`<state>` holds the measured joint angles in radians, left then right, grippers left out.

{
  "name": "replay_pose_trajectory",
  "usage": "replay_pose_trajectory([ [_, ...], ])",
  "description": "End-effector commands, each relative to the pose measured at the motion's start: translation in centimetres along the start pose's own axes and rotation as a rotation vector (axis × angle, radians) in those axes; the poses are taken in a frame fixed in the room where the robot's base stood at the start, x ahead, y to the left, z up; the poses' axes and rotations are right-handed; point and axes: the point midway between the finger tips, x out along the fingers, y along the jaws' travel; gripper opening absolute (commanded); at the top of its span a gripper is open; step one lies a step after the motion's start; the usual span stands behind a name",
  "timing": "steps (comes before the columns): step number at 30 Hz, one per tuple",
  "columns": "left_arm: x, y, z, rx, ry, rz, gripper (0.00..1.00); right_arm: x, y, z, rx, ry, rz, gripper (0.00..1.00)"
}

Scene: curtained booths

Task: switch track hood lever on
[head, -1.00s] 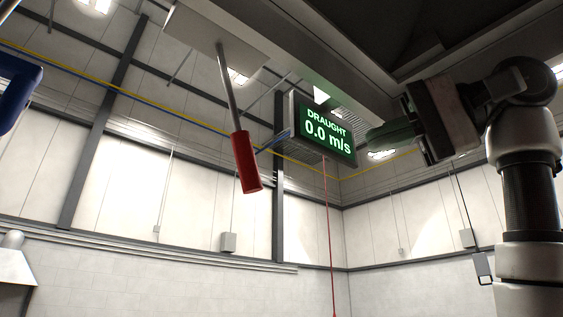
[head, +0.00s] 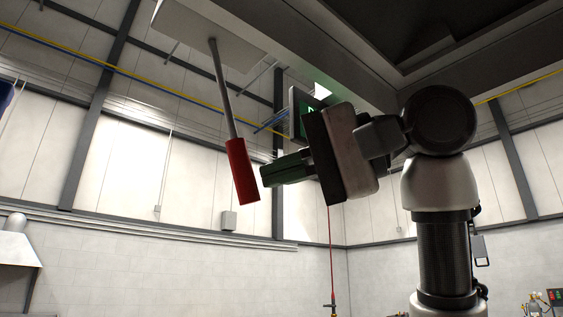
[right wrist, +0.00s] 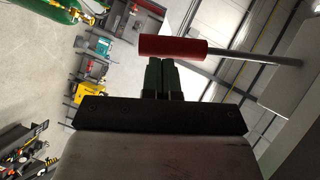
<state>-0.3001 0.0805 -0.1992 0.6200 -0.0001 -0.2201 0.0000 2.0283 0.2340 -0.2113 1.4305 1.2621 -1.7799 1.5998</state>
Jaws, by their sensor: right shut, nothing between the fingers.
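The hood lever (head: 224,88) hangs down from a pale plate (head: 207,30) under the hood, a grey rod ending in a red grip (head: 241,171). It tilts slightly, its lower end to the right. My right gripper (head: 264,176) is shut and empty, its green fingers pointing left just right of the red grip. In the right wrist view the shut fingertips (right wrist: 161,62) lie close to the red grip (right wrist: 172,47), which crosses in front of them; I cannot tell whether they touch. The draught display (head: 299,116) is mostly hidden behind my right gripper. My left gripper is not in view.
The dark hood (head: 400,35) and its edge beam lie overhead at upper right. A red cord (head: 330,250) hangs below my right gripper. The space left of the red grip is clear. The right wrist view shows a green cylinder (right wrist: 52,10) and a yellow machine (right wrist: 92,97) farther off.

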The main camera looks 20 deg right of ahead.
Motion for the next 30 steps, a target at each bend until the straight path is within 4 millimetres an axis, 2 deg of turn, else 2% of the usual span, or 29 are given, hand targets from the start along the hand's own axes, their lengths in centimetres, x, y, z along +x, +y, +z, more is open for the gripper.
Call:
replay_pose_trajectory([
  [12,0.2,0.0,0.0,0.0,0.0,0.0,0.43,0.1,0.1,0.2,0.006,0.0,-0.004,0.0],
  [18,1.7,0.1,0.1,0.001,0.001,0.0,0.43,0.5,0.5,0.8,0.066,-0.002,-0.046,0.0],
  [25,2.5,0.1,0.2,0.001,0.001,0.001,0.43,0.8,0.5,1.2,0.119,-0.001,-0.08,0.0],
  [30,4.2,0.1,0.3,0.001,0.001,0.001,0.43,1.4,0.8,2.1,0.197,-0.002,-0.133,0.0],
])
